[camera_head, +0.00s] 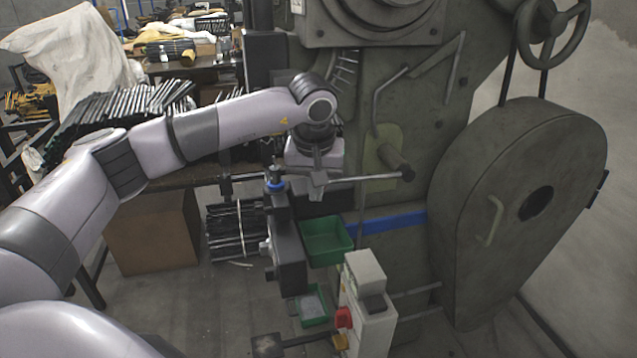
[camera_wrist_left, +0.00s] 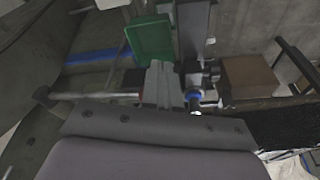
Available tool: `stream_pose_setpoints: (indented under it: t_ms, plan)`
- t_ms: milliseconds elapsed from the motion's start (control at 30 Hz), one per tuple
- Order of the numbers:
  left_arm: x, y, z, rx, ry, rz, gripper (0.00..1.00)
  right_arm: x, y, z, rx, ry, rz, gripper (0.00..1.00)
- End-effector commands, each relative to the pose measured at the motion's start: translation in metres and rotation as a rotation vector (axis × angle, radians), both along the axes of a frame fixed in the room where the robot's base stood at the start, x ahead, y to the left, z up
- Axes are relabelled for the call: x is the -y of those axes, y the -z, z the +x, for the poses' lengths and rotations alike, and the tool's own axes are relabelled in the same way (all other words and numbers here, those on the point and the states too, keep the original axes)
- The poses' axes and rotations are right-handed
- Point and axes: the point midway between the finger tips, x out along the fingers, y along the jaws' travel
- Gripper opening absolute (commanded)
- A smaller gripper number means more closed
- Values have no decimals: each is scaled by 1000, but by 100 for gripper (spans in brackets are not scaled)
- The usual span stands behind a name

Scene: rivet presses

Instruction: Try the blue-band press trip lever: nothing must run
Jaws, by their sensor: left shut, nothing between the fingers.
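The press (camera_head: 440,120) is a large dark green machine with a blue band (camera_head: 385,224) across its lower body; the band also shows in the wrist view (camera_wrist_left: 88,56). My left gripper (camera_head: 318,180) is shut and empty at the lever's left part, fingers pointing down. In the wrist view its fingers (camera_wrist_left: 160,82) overlap the rod; I cannot tell whether they touch. My right gripper is out of view.
A control box (camera_head: 365,305) with a red switch (camera_head: 343,318) stands in front of the press. A large guard (camera_head: 525,200) and handwheel (camera_head: 553,20) are at right. A cardboard box (camera_head: 150,235) stands left.

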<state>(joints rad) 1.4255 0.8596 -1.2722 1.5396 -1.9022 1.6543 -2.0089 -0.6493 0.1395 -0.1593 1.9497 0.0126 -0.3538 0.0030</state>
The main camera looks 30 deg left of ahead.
Motion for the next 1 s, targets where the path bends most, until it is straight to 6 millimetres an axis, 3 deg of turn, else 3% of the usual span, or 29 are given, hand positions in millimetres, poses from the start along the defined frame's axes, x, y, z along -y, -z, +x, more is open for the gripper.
stream_pose_setpoints:
  t_ms: [200, 367, 1000]
  plan:
    - [4, -35, -7, 3, 0, -1, 0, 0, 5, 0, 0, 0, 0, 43]
    - [6, -48, -11, 1, -1, 0, 0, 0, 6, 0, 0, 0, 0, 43]
    - [12, -45, -12, -6, 3, -20, 0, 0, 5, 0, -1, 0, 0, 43]
